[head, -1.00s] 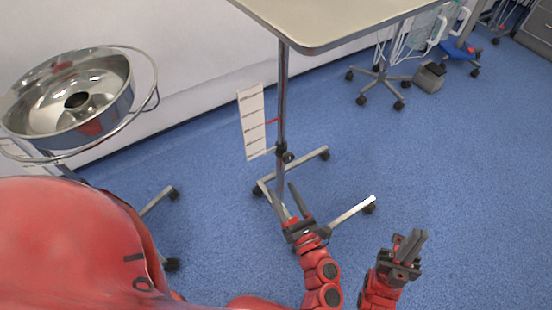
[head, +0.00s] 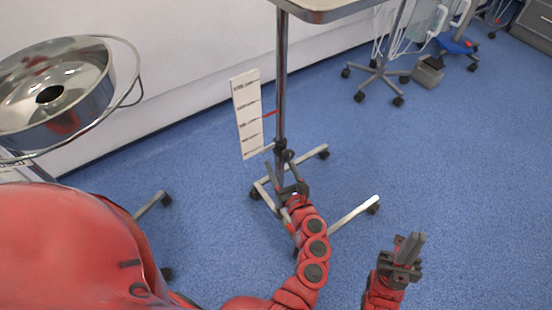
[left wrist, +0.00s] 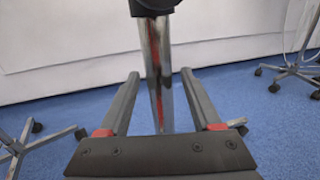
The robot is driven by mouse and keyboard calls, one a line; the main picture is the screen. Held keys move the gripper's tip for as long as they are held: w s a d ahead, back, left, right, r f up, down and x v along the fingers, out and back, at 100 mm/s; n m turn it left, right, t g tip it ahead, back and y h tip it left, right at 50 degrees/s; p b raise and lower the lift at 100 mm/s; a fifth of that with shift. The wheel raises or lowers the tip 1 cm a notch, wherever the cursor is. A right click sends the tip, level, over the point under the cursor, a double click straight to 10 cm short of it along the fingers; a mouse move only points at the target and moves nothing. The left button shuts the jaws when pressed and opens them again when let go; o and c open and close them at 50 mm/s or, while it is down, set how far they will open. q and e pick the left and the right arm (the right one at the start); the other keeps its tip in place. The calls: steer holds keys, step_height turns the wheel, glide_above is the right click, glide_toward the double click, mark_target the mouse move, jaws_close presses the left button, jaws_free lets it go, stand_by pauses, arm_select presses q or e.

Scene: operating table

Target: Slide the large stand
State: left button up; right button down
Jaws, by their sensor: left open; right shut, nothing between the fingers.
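The large stand has a chrome pole (head: 282,85), a tray top (head: 325,8) at the upper edge of the head view, and a wheeled base (head: 350,215). My left gripper (head: 286,186) is at the lower part of the pole, just above the base. In the left wrist view the pole (left wrist: 157,70) runs between the open fingers of my left gripper (left wrist: 157,100), with a gap on each side. A black knob (left wrist: 152,6) sits on the pole above the fingers. My right gripper (head: 411,248) is shut and empty, to the right of the base and apart from it.
A steel bowl on a stand (head: 60,90) is at the left. A white marked card (head: 247,114) hangs beside the pole. A wheeled pole stand (head: 378,75) and a grey bin (head: 428,72) are at the upper right. Blue floor (head: 470,180) is clear at the right.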

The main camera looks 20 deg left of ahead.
arm_select(q)
steer(key=shift+x, duration=1.55)
steer(key=shift+c, duration=0.2)
jaws_close()
